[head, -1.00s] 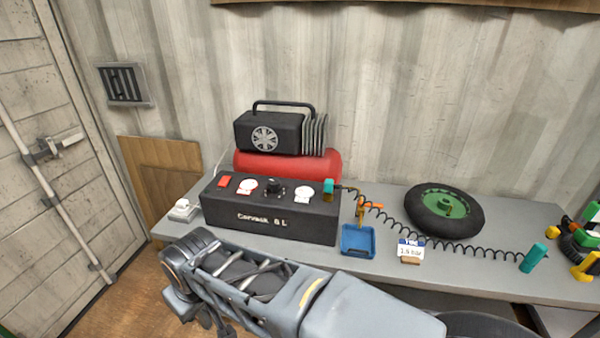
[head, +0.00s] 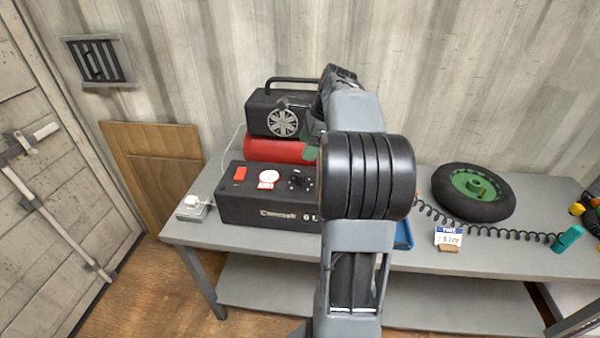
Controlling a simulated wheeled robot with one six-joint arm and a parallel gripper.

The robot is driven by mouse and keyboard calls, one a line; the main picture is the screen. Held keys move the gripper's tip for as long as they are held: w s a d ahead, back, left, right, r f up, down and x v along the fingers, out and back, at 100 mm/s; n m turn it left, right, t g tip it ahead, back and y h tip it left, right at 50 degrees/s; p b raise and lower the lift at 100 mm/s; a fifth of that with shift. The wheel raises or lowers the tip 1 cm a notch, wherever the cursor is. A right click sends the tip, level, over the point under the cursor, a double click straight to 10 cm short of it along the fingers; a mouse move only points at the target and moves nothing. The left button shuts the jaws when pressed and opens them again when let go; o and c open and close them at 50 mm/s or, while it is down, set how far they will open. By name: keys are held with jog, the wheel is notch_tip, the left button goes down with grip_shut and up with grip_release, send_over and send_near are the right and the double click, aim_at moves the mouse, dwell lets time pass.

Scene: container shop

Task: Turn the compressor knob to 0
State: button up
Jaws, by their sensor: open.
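The black compressor (head: 268,207) stands on the grey bench with a red tank behind its control box. Its black knob (head: 298,179) sits on top of the box, right of a white gauge (head: 269,175) and a red switch (head: 239,173). The knob's exact setting is too small to read. My gripper (head: 299,126) shows partly, in front of the motor and red tank, above and apart from the knob. It is open, with nothing seen between its fingers. My arm hides the right end of the box and the second gauge.
A wheel with a green hub (head: 473,190), a pressure sign (head: 448,236), a coiled hose (head: 505,235) and its teal end (head: 568,238) lie on the right of the bench. A blue tray (head: 404,234) is mostly hidden. A white socket box (head: 193,208) is at the left edge.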

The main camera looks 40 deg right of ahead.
aim_at(301, 172)
jog(key=w+f+m, duration=0.1)
jog(key=f, duration=0.3)
jog(key=w+f, duration=0.1)
jog(key=f, duration=0.3)
jog(key=w+f+m, duration=0.1)
jog(key=f, duration=0.3)
jog(key=shift+w+f+m+y+b, duration=0.25)
jog(key=shift+w+m+y+b, duration=0.05)
jog(key=shift+w+b, duration=0.1)
jog(key=shift+c, duration=0.2)
jog(key=c, duration=0.8)
jog(key=shift+d, duration=0.1)
jog(key=shift+c, duration=0.2)
jog(key=shift+r+p, duration=0.1)
jog(key=shift+p, duration=0.3)
